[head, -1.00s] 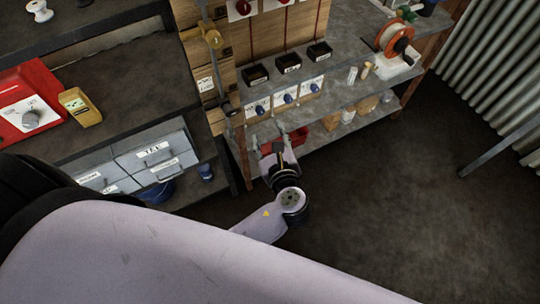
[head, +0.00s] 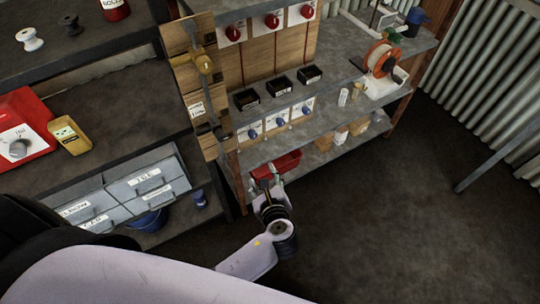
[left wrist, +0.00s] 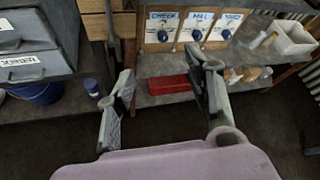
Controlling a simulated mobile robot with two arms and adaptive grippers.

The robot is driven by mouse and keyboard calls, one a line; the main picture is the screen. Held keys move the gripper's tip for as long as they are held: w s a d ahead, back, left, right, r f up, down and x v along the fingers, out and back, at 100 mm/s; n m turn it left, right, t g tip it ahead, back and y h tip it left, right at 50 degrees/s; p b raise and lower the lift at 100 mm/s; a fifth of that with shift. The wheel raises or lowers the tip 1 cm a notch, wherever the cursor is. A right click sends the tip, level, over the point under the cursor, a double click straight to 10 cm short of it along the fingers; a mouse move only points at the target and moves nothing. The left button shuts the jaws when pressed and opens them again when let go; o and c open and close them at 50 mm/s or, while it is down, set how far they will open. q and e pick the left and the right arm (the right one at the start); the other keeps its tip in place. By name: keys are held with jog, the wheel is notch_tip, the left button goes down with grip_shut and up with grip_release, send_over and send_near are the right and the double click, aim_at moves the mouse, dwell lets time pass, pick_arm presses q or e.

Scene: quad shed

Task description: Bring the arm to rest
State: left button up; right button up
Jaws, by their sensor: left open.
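My left gripper (head: 266,187) is in front of the lower part of the shelf rack in the head view. Its arm reaches in from the left and bottom. In the left wrist view its two fingers (left wrist: 160,95) are spread wide with nothing between them. Behind the gap a red box (left wrist: 173,88) lies on the rack's bottom shelf; it also shows in the head view (head: 285,165), partly hidden by the gripper. I cannot tell the exact distance from fingers to shelf. My right gripper is in no view.
The rack's middle shelf (head: 322,122) holds panels with blue knobs (head: 280,123). Grey labelled drawers (head: 145,185) stand left, with a blue bucket (head: 150,220) below. An orange reel (head: 379,59) sits at right. The dark floor (head: 385,220) at right is clear.

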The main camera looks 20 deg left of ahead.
pick_arm(q)
jog(key=s+a+f+n+g+h+b, duration=0.1)
jog(key=s+f+n+g, duration=0.15)
jog(key=s+f, duration=0.45)
jog(key=s+f+n+g+h, duration=0.2)
jog(key=f+n, duration=0.1)
jog(key=f, duration=0.9)
jog(key=s+a+f+n+g+h+b, duration=0.1)
jog(key=s+f+n+g, duration=0.1)
jog(key=s+f, duration=0.5)
jog(key=s+a+f+n+g+h, duration=0.1)
jog(key=s+a+f+n, duration=0.1)
jog(key=s+f+n, duration=0.5)
jog(key=s+a+f+n+g+h+b, duration=0.1)
jog(key=s+a+f+n+g, duration=0.1)
jog(key=s+f+n, duration=0.6)
jog(key=s+a, duration=0.1)
jog(key=s, duration=0.4)
jog(key=shift+a+f+h, duration=0.15)
jog(key=shift+a+h, duration=0.15)
jog(key=shift+h, duration=0.1)
